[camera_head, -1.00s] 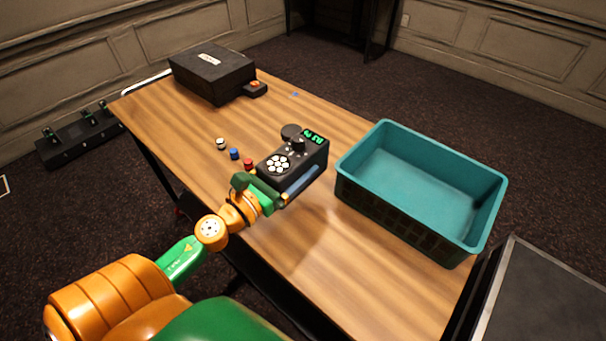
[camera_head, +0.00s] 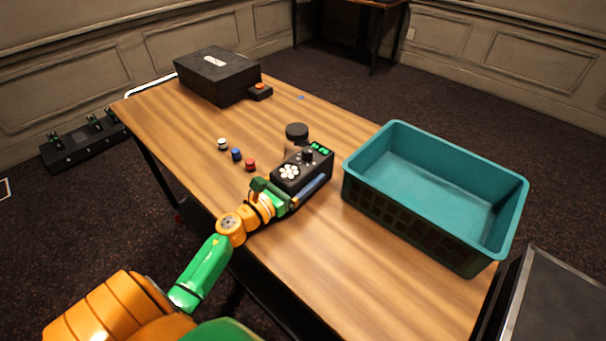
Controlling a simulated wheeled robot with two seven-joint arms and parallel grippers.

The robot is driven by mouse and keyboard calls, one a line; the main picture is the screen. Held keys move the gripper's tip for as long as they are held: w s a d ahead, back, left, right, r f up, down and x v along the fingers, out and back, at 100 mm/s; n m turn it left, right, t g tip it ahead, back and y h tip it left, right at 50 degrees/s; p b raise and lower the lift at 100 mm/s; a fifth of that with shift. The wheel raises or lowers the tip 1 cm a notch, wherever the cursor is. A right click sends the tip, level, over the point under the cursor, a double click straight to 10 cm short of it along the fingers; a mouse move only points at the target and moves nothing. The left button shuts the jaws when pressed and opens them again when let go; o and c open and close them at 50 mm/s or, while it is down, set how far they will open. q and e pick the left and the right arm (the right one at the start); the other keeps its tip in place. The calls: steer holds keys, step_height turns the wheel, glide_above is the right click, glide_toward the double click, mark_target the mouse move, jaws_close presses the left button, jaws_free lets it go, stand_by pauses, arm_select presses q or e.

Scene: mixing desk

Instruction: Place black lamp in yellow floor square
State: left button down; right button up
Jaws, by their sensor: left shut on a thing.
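The black lamp (camera_head: 305,170) seems to be the boxy black device with a cluster of pale round lights, a small knob and green digits on top. A blue-grey bar runs along its near side. My left gripper (camera_head: 276,199) is shut on its near left end; the fingertips are partly hidden. The lamp is over the middle of the wooden table; whether it touches the top is hard to tell. My right gripper is out of view. No yellow floor square shows in this view.
A teal crate (camera_head: 362,203) stands right of the lamp on the table (camera_head: 350,265). A black-lidded jar (camera_head: 297,132) is just behind the lamp. White, blue and red small bottles (camera_head: 236,154) stand left. A black case (camera_head: 217,72) is at the far end. A pedal board (camera_head: 85,142) lies on the floor.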

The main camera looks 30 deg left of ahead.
arm_select(q)
jaws_free()
steer(key=shift+s+r, duration=0.1)
